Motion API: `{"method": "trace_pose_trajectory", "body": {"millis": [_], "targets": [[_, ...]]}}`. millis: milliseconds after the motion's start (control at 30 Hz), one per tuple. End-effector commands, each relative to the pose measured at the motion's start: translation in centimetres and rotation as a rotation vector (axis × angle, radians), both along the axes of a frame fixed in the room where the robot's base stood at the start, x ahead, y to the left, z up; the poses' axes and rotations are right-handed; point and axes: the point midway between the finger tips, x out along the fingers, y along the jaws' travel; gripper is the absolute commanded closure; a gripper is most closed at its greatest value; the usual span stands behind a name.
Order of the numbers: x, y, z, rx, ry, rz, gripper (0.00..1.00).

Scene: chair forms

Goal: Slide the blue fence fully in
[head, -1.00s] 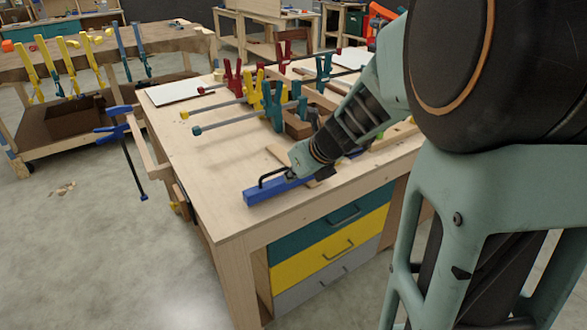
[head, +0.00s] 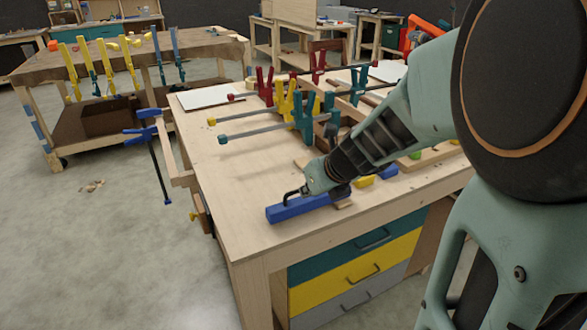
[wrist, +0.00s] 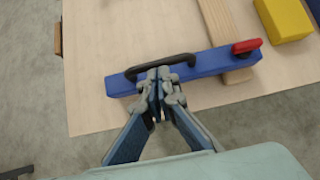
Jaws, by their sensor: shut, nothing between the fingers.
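The blue fence (head: 300,207) is a long blue bar with a black handle. It lies near the front left corner of the workbench top. In the wrist view the fence (wrist: 203,67) runs across the picture, with the black handle (wrist: 148,65) arched on its left part and a red knob (wrist: 247,46) at its right end. A light wooden strip (wrist: 222,32) meets the fence near that right end and passes under it. My gripper (wrist: 160,76) is shut, with its fingertips at the handle. I cannot tell whether they touch it.
A yellow block (wrist: 284,18) sits beyond the red knob. Clamps (head: 290,100) and a white sheet (head: 210,96) are farther back on the workbench (head: 235,180). The left part of the top is mostly bare. A blue clamp (head: 145,132) hangs at the left edge.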

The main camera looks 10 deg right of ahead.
Motion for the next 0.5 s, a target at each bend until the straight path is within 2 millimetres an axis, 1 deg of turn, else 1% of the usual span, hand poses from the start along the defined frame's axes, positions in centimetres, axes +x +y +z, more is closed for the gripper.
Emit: {"method": "trace_pose_trajectory", "body": {"millis": [167, 267, 367, 500], "targets": [[0.3, 0.1, 0.0, 0.000, 0.001, 0.001, 1.00], [1.1, 0.4, 0.2, 0.001, 0.001, 0.002, 1.00], [2.4, 0.8, 0.3, 0.001, 0.002, 0.001, 1.00], [5.0, 1.7, 0.5, 0.002, 0.004, 0.003, 1.00]]}}
